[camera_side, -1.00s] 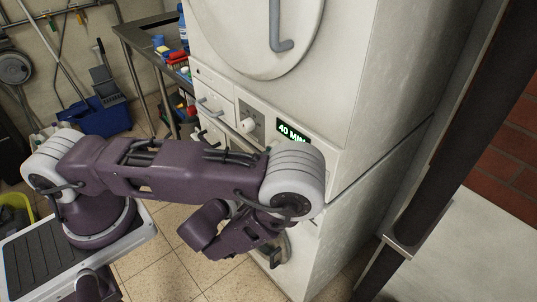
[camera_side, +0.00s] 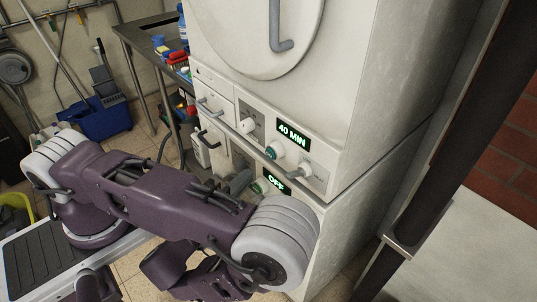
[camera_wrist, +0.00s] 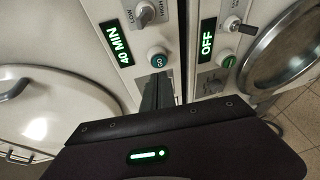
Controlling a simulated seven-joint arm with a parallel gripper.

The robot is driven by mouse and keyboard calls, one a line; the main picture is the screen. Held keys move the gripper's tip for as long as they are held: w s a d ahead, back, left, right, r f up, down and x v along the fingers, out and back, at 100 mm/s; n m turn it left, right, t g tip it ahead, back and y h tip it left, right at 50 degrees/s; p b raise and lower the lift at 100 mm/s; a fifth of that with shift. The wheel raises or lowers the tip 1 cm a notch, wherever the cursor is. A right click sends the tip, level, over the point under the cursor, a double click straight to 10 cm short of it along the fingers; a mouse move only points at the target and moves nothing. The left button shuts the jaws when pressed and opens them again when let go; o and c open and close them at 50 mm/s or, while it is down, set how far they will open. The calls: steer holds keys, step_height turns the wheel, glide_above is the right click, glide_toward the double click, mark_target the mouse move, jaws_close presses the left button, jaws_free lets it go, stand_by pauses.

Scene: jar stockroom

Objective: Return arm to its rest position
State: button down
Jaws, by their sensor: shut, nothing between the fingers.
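My purple and grey arm reaches across the front of two stacked white machines in the side view. My gripper (camera_wrist: 157,92) shows in the wrist view as dark fingers shut together with nothing between them. In the side view my arm hides most of the gripper. The upper machine's display (camera_side: 293,134) reads 40 MIN and the lower machine's display (camera_side: 276,183) reads OFF.
The upper machine's round door (camera_side: 255,25) is shut. A green-ringed button (camera_side: 275,150) and knobs sit on its panel. In the wrist view the lower machine's round glass door (camera_wrist: 285,55) is at right. A metal table (camera_side: 143,40) and blue bucket (camera_side: 105,118) stand behind.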

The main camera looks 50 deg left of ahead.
steer(key=shift+s+d, duration=0.1)
steer(key=shift+s, duration=0.25)
steer(key=a+r+n+g+y, duration=0.3)
steer(key=a+r+n+y, duration=0.45)
steer(key=n, duration=0.25)
steer(key=s+a+r+n+g+h, duration=0.25)
steer(key=s+n+g, duration=0.45)
steer(key=n, duration=0.5)
steer(key=s+a+r+n+g+h, duration=0.1)
steer(key=s+a+r+n+g, duration=0.15)
steer(key=s+n+g, duration=0.7)
steer(key=w+d+r+n+t+h, duration=0.5)
steer(key=d+r+n+t+h, duration=0.3)
steer(key=n, duration=1)
steer(key=shift+d+r+t+h, duration=0.35)
steer(key=shift+d+t+h, duration=0.45)
steer(key=shift+d+t, duration=0.2)
